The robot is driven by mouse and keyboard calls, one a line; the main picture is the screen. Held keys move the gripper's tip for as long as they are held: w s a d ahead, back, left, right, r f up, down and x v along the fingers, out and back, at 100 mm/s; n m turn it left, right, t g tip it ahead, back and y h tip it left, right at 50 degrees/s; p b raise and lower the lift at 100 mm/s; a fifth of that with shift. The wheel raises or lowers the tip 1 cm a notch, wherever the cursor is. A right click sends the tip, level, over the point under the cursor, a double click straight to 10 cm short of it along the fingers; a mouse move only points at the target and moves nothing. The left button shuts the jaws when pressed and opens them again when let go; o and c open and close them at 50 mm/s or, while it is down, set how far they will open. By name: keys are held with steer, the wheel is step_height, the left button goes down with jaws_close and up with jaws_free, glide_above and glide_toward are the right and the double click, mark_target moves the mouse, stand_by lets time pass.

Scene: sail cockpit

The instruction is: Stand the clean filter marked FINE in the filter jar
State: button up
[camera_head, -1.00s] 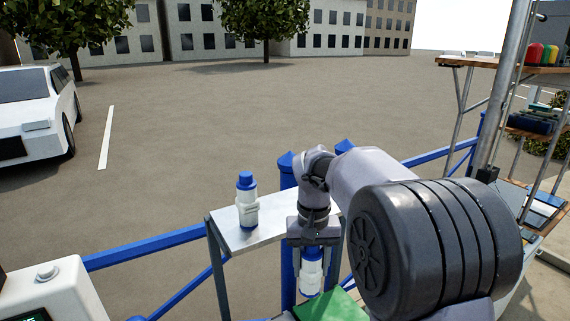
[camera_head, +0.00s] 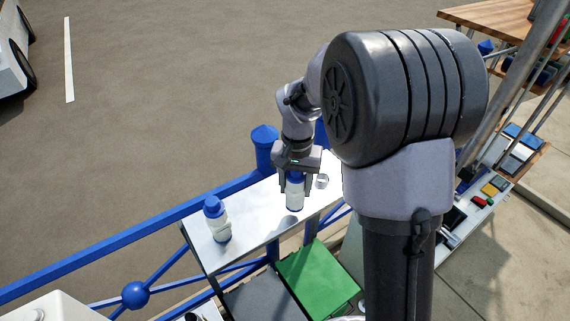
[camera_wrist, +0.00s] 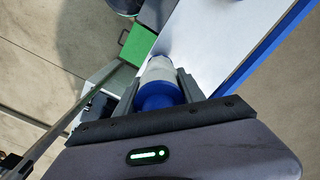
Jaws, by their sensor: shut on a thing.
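My gripper (camera_head: 293,190) is shut on a white cylinder with a blue top (camera_head: 295,196), held upright over the narrow pale table. It also shows between the fingers in the wrist view (camera_wrist: 158,80). A second similar white cylinder with a blue cap (camera_head: 216,219) stands upright at the table's left end, apart from my gripper. No FINE marking is readable on either one. A small round metallic or clear thing (camera_head: 322,181) is on the table just right of the held cylinder; I cannot tell whether it is the filter jar.
The narrow table (camera_head: 255,222) has bare room between the two cylinders. A blue railing (camera_head: 120,250) runs along it. A green surface (camera_head: 318,278) and a grey one lie lower in front. Shelves with boxes and small coloured things stand at the right.

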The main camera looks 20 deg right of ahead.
steer(key=w+f, duration=0.3)
steer(key=shift+d+p, duration=0.25)
steer(key=shift+p, duration=0.15)
steer(key=shift+w+f, duration=0.2)
steer(key=shift+f, duration=0.2)
steer(key=shift+s, duration=0.15)
steer(key=shift+f, duration=0.2)
steer(key=o, duration=1.5)
steer(key=shift+c, duration=0.2)
steer(key=shift+r, duration=0.1)
